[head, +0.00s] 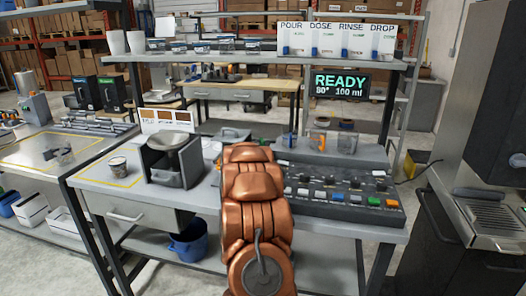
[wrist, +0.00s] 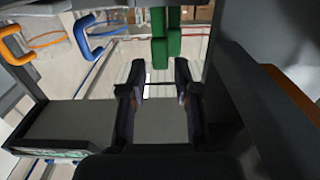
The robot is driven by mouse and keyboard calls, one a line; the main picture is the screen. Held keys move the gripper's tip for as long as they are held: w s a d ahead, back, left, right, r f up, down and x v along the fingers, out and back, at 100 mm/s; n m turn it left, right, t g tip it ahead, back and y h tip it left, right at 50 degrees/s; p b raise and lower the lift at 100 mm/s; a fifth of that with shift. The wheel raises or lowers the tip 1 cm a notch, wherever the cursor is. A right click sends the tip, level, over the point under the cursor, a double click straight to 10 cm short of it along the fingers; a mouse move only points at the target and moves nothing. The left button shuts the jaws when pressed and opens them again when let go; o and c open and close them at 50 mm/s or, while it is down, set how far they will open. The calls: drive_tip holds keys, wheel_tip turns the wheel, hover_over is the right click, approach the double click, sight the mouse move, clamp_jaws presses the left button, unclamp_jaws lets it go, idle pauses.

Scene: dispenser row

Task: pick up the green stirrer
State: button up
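A green thing, likely the green stirrer (wrist: 160,50), shows at the top middle of the wrist view as upright green bars. My gripper (wrist: 160,78) is open, with its two dark fingers spread apart. The green thing stands just beyond the fingertips, roughly in line with the gap, and nothing is held between them. I cannot tell whether it touches a finger. In the head view my copper arm hides the gripper, and I cannot make out the green stirrer there.
An orange hooked piece (wrist: 16,45) and a blue hooked piece (wrist: 88,42) are left of my gripper in the wrist view. A dark panel with coloured buttons (head: 340,200) lies right of my arm. A grey dispenser (head: 172,160) stands left of it.

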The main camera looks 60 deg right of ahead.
drive_tip(key=shift+w+d+r, duration=0.1)
drive_tip(key=shift+w+d, duration=0.05)
drive_tip(key=shift+d, duration=0.3)
drive_tip(key=c, duration=0.5)
